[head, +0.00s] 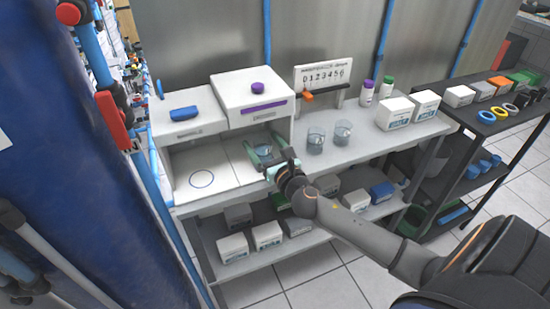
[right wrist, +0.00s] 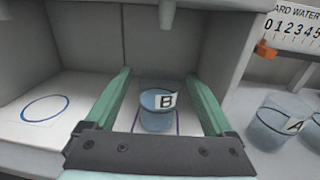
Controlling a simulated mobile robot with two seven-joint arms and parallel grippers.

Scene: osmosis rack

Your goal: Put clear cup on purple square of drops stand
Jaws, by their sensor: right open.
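A clear cup (right wrist: 157,120) with a label B stands upright in the right bay of the white drops stand (head: 253,92). In the right wrist view, purple lines of the purple square (right wrist: 177,128) show around its base. In the head view the cup (head: 265,150) is partly hidden by my gripper. My right gripper (head: 267,155) is open, with its green fingers (right wrist: 160,92) on either side of the cup and a visible gap to each side. My left gripper is not in view.
Two more clear cups, one (head: 316,139) nearer and one (head: 343,132) farther right, stand on the bench right of the stand. The left bay has a blue circle (head: 202,179) and is empty. White boxes (head: 394,113) stand at the bench's right end.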

